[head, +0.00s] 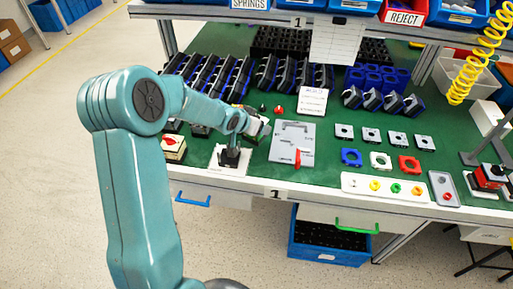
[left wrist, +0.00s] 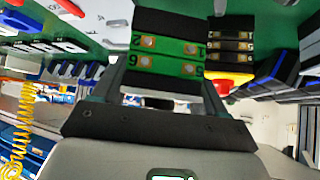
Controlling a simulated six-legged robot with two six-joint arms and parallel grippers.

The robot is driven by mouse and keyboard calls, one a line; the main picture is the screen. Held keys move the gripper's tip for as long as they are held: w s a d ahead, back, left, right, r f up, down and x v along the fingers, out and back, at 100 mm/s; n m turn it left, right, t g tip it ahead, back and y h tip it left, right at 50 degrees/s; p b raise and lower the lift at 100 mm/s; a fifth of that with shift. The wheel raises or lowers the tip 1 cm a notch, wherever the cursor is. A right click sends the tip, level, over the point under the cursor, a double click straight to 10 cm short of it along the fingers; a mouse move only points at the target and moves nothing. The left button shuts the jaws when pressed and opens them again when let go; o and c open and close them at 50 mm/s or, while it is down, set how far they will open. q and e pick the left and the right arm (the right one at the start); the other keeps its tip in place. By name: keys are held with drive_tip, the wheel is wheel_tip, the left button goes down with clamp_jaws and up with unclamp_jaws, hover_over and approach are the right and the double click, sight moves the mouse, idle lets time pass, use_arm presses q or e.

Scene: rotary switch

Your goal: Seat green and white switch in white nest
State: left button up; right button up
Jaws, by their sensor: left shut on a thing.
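My left gripper (head: 231,158) is over a white plate (head: 217,171) near the front of the bench. In the left wrist view the left gripper (left wrist: 165,55) is shut on a switch block (left wrist: 163,67) with green and black bands and numbered terminals. The switch's white part does not show clearly. The switch is hard to make out in the head view. A white square nest (head: 380,161) lies on the green bench to the right, between a blue nest (head: 351,157) and a red nest (head: 409,165). My left gripper is well left of it. My right gripper is not in view.
A grey panel with a red handle (head: 298,158) lies between my gripper and the nests. A white strip with coloured rings (head: 355,184) lies in front of the nests. Black racks stand at the back. A red-and-yellow switch (head: 173,143) is at the left.

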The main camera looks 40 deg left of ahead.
use_arm(q)
wheel_tip(320, 180, down, 2)
drive_tip(key=shift+d+b, duration=0.15)
drive_tip(key=shift+b, duration=0.3)
wheel_tip(320, 180, down, 4)
drive_tip(key=shift+w+r+b, duration=0.15)
drive_tip(key=shift+b, duration=0.75)
drive_tip(key=shift+r, duration=0.15)
drive_tip(key=shift+f, duration=0.35)
drive_tip(key=o, duration=1.2)
drive_tip(key=shift+r, duration=0.1)
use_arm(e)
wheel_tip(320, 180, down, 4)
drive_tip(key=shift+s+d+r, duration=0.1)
